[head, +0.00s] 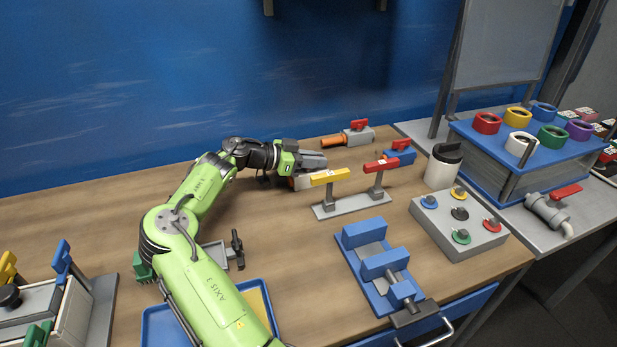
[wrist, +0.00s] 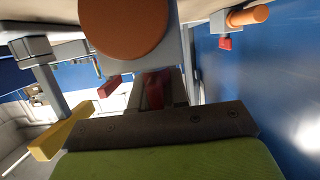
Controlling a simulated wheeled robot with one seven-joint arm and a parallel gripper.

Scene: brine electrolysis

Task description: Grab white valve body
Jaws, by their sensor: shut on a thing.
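The white valve body (head: 304,183) is at the far middle of the workbench in the head view, mostly hidden by my gripper. Its orange round end fills the top of the wrist view (wrist: 124,25), in front of a pale grey-white block. My gripper (head: 318,162) is shut on the valve. In the wrist view the jaws (wrist: 155,92) close around a red part, apparently its handle. I cannot tell whether the valve touches the table.
A stand with a yellow bar (head: 330,176) and a red bar (head: 381,165) is close to the gripper's right. Behind are a grey valve (head: 358,136) and a blue valve (head: 400,156). A blue vise (head: 378,262) and button box (head: 458,232) stand nearer.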

